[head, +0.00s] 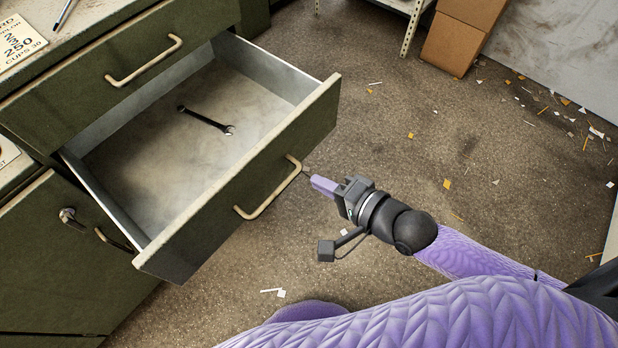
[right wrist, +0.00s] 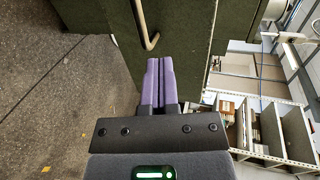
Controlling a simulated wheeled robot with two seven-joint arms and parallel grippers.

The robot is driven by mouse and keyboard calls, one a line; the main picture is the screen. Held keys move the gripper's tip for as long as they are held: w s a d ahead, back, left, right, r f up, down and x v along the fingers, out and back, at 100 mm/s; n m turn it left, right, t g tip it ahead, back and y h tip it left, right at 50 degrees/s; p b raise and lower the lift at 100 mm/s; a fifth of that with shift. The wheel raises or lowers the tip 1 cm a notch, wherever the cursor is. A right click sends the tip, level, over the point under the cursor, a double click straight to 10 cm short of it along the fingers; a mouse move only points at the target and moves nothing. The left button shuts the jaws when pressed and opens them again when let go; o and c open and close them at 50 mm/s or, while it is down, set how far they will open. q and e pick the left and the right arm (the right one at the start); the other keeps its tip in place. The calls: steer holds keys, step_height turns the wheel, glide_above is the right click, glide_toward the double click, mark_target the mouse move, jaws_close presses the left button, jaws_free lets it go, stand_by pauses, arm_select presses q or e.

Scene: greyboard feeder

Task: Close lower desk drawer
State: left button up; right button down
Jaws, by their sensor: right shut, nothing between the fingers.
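The lower desk drawer (head: 240,180) is dark green and stands pulled well out from the desk. Its front carries a cream bar handle (head: 270,195). A dark wrench (head: 207,120) lies on the drawer's pale floor. My right gripper (head: 312,180) is shut and empty, with its purple fingertips close to the right end of the handle. In the right wrist view the shut fingers (right wrist: 158,65) point at the green drawer front (right wrist: 185,45), just below the handle's end (right wrist: 150,42). I cannot tell whether they touch it. My left gripper is not in view.
The drawer above (head: 120,75) is closed, with its own cream handle. A cabinet door (head: 60,250) with a lock is at lower left. Cardboard boxes (head: 460,38) and a shelf leg stand at the back. The floor (head: 420,130) at right is open, with scattered paper scraps.

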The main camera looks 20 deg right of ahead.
mark_target(278, 161)
steer(key=b+x, duration=0.3)
steer(key=x, duration=0.4)
steer(key=shift+w+a+f, duration=0.2)
steer(key=shift+w+f, duration=0.05)
steer(key=shift+f, duration=0.05)
steer(key=shift+w+a+b, duration=0.15)
steer(key=shift+w+b, duration=0.1)
steer(key=shift+b, duration=0.05)
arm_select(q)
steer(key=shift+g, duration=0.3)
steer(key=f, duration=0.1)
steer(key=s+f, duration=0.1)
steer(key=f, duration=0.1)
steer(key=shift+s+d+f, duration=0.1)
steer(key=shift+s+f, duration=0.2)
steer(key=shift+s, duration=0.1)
arm_select(e)
steer(key=shift+w, duration=0.1)
